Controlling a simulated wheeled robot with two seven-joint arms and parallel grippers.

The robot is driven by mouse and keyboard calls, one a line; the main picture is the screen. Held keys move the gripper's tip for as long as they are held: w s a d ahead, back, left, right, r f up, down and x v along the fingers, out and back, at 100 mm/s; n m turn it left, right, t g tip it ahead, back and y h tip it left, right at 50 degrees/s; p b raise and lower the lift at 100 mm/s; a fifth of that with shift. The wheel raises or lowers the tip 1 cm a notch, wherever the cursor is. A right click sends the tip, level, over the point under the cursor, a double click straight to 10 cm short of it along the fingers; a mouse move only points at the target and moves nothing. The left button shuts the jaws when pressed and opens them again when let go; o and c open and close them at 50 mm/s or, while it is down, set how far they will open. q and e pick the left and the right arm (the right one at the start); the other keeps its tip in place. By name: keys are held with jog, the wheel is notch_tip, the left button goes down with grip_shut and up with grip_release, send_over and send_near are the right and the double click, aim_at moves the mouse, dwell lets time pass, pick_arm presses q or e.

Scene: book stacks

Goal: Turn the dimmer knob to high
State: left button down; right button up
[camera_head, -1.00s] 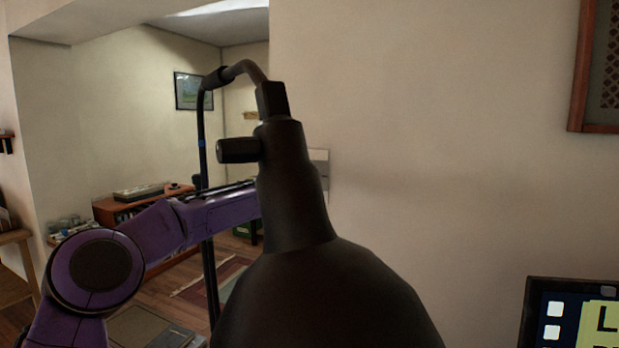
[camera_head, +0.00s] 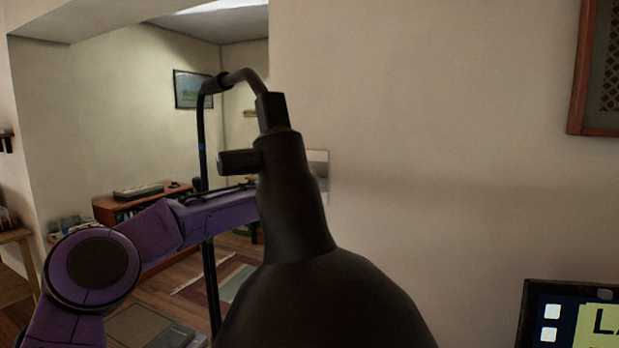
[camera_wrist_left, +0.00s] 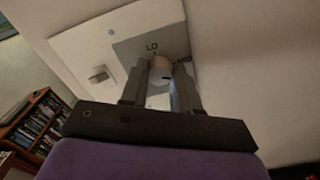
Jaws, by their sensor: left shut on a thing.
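The dimmer knob (camera_wrist_left: 161,64) is a small round tan knob on a grey panel (camera_wrist_left: 127,48) of a pale wall plate (camera_wrist_left: 85,42). The letters "LO" are printed on the panel beside it. My left gripper (camera_wrist_left: 162,68) is shut on the knob, one finger on each side. In the head view my purple left arm (camera_head: 215,208) reaches toward the wall, and a black lamp hides its gripper and the knob. Only an edge of the wall plate (camera_head: 321,168) shows past the lamp. The knob's exact angle is hard to read. My right gripper is not in view.
The black lamp (camera_head: 330,300) stands close in front and blocks the middle of the head view. A screen (camera_head: 570,318) is at the lower right. The wall to the right is bare up to a wooden frame (camera_head: 592,130). A low bookshelf (camera_wrist_left: 32,120) stands beyond at left.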

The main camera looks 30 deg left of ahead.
pick_arm(q)
jog(key=m+p, duration=0.1)
jog(key=m, duration=1.1)
jog(key=shift+f+m, duration=0.1)
jog(key=shift+m, duration=0.2)
dwell(0.4)
jog(key=c, duration=0.8)
grip_release()
